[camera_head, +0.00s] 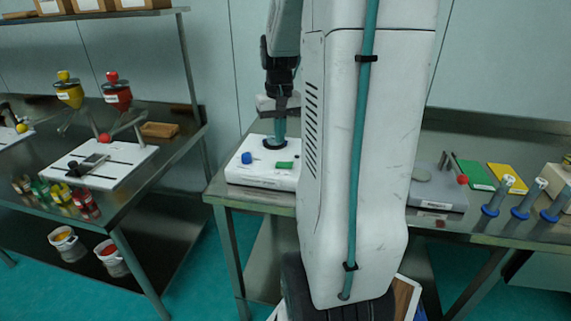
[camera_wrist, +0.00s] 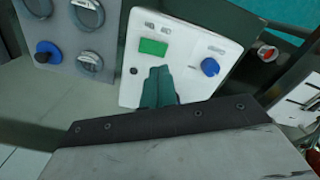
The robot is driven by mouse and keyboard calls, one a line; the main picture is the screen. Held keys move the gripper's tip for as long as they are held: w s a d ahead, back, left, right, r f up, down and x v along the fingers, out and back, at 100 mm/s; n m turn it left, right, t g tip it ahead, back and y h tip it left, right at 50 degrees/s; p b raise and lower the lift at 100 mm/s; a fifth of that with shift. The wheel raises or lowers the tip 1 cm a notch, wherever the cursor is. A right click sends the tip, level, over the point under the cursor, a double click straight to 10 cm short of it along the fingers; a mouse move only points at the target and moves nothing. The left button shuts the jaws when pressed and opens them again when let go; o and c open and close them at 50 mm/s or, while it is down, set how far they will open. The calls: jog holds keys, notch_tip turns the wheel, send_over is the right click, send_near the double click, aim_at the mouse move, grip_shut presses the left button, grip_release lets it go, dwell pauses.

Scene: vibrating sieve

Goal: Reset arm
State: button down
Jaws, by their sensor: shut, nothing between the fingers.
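My gripper (camera_wrist: 160,72) shows in the wrist view as two teal fingers pressed together, with nothing between them. It is over the white control box (camera_wrist: 190,35), which carries a green rectangle (camera_wrist: 153,47) and a blue knob (camera_wrist: 210,67). In the head view my arm hangs down over the same white box (camera_head: 252,179) on the steel table. Its blue knob (camera_head: 246,158) and green part (camera_head: 284,165) are visible there. I cannot tell whether the fingers touch the box. My large arm link hides the middle of the table.
At right stand a grey device (camera_head: 436,190), green (camera_head: 474,175) and yellow (camera_head: 508,178) plates and several blue-based stands (camera_head: 521,208). At left, another bench holds a white board (camera_head: 98,165), yellow (camera_head: 69,95) and red (camera_head: 117,96) funnels, and small bottles. Buckets (camera_head: 67,243) stand below.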

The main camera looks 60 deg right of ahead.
dwell(0.6)
jog(key=s+a+r+n, duration=0.2)
jog(key=s+a, duration=0.2)
jog(key=a, duration=0.6)
jog(key=s+a+r+n+t, duration=0.1)
jog(key=s+a+n, duration=0.2)
jog(key=a, duration=0.7)
jog(key=s+a+r+n, duration=0.2)
jog(key=s+a, duration=0.3)
jog(key=a, duration=0.5)
jog(key=shift+s+a+r, duration=0.25)
jog(key=shift+s+r, duration=0.05)
jog(key=shift+r, duration=0.05)
